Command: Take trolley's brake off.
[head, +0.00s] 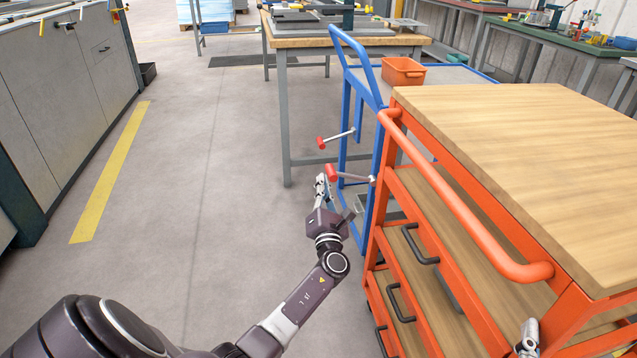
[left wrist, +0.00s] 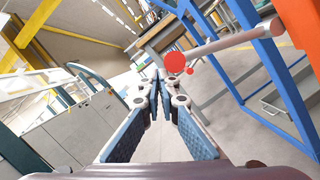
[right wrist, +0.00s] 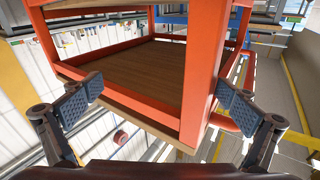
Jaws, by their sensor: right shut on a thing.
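Two levers with red knobs stick out to the left near the trolleys. The nearer red knob (head: 332,173) sits on a pale rod by the orange trolley's (head: 463,222) front left post. The farther red knob (head: 320,142) is on a rod at the blue trolley (head: 363,95). My left gripper (head: 322,184) is just below and left of the nearer knob, fingertips together and empty. In the left wrist view the knob (left wrist: 175,63) is beyond the fingertips (left wrist: 158,88), apart from them. My right gripper (head: 528,338) is shut on the orange trolley's frame (right wrist: 205,75), seen between its fingers (right wrist: 160,105).
An orange bin (head: 403,71) sits on the blue trolley. A workbench (head: 305,42) stands behind. Grey cabinets (head: 55,90) line the left side. The floor (head: 190,160) between is clear, with a yellow line (head: 112,170).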

